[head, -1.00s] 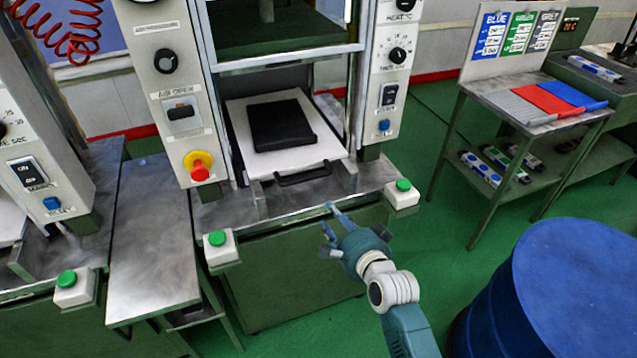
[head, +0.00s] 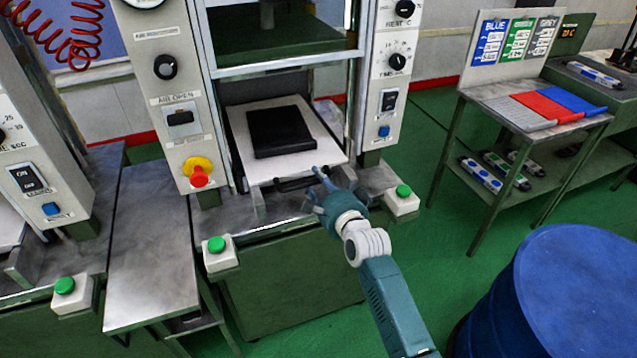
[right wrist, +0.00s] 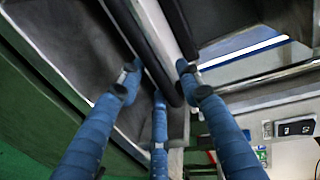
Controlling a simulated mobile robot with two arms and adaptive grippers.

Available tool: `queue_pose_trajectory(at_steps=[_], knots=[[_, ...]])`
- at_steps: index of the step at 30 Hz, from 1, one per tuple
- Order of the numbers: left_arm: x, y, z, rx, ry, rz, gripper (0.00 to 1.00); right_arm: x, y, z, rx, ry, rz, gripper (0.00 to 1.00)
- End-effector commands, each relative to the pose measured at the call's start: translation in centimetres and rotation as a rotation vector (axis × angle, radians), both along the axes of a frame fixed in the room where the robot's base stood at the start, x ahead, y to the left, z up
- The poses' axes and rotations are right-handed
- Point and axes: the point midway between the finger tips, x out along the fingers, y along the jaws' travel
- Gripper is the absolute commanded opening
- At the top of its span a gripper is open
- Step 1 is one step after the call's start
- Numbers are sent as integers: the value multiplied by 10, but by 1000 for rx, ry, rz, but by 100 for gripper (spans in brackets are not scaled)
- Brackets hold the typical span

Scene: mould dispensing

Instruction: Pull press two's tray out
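Press two's tray (head: 242,150) is a white plate in the open bay of the middle press, with a square black mould (head: 280,130) lying on it. A dark bar handle (head: 290,184) runs along its front edge. My right gripper (head: 315,184) is at the handle's right part and partly hides it. In the right wrist view a dark bar, apparently the handle (right wrist: 145,45), passes between the spread blue fingers of the right gripper (right wrist: 158,80). The fingers are open; I cannot tell whether any touches the bar. My left gripper is not in view.
Green buttons on white boxes (head: 220,253) (head: 402,200) flank the press front. A metal side table (head: 153,250) stands left, a blue drum (head: 580,290) at lower right. A rack table (head: 530,105) with coloured sheets stands at right. Green floor is free between.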

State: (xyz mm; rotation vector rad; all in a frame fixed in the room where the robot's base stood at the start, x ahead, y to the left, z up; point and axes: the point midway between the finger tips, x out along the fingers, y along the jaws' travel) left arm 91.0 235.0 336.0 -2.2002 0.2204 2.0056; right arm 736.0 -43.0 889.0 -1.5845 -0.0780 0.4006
Motion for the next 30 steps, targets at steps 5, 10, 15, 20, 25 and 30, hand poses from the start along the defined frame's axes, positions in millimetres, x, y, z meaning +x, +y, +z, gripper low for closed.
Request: queue_pose_trajectory(at_steps=[5,10,15,20,25,30], knots=[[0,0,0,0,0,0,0,1,1,0,0,-1,0,35],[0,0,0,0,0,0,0,1,1,0,0,-1,0,19],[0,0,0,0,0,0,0,1,0,0,0,-1,0,0],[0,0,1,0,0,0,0,1,0,0,0,-1,0,0],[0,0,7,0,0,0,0,-6,-2,2,0,1,0,0],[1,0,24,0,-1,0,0,-26,-8,3,-1,5,0,0]])
